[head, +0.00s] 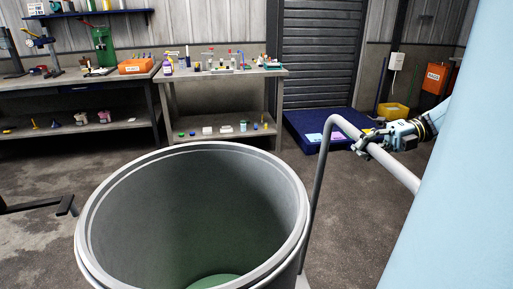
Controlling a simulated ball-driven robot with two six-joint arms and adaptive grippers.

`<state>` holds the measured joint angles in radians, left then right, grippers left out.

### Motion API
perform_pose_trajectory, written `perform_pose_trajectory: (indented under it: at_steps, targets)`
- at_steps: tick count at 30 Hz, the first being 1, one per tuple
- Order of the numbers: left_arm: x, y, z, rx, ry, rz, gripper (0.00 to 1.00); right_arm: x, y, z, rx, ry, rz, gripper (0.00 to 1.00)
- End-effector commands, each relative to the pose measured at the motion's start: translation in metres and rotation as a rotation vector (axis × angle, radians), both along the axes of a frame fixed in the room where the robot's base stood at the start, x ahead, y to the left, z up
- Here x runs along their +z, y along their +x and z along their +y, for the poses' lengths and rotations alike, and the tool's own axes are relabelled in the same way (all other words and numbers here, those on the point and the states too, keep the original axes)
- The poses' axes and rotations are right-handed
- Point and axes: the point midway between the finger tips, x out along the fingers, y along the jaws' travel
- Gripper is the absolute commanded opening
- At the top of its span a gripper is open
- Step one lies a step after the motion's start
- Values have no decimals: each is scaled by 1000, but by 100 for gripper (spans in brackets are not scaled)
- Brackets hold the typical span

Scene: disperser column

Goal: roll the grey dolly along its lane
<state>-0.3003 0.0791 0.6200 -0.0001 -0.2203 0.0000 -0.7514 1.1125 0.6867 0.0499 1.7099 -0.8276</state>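The grey dolly shows mainly by its bent tube handle (321,160), which rises beside the vessel and slopes down to the right. A large grey open vessel (87,235) stands in the lower middle, with green contents at its bottom. The dolly's deck and wheels are almost wholly hidden below the picture and behind the vessel. My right gripper (366,141) is at the upper part of the handle, with its dark fingers around the tube, and looks shut on it. My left gripper is not in view.
A dark blue low platform (305,137) lies before the roller shutter (322,60). Two workbenches with small items stand at the back, one bench (225,74) nearest. A yellow bin (393,111) is at the right. A black bar (35,206) lies low at left. Concrete floor between is clear.

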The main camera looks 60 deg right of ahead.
Motion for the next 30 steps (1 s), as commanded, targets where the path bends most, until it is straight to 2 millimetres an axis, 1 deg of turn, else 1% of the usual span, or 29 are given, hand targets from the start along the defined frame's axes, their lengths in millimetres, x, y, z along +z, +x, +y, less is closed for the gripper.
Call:
perform_pose_trajectory:
  at_steps: [1,3,6,12,18,29,30]
  targets:
    - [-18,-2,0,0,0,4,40,-5,-6,-10,-1,-3,-4,0]
    - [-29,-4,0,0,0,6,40,-4,-16,-19,-1,-2,-6,0]
    - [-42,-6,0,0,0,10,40,-2,-28,-29,0,0,-9,0]
    - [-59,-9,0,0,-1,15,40,1,-43,-42,1,1,-15,0]
    - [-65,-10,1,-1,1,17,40,4,-50,-48,2,5,-16,0]
    - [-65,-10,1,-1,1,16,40,6,-51,-48,5,8,-17,0]
    - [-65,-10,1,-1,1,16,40,6,-51,-48,5,8,-17,3]
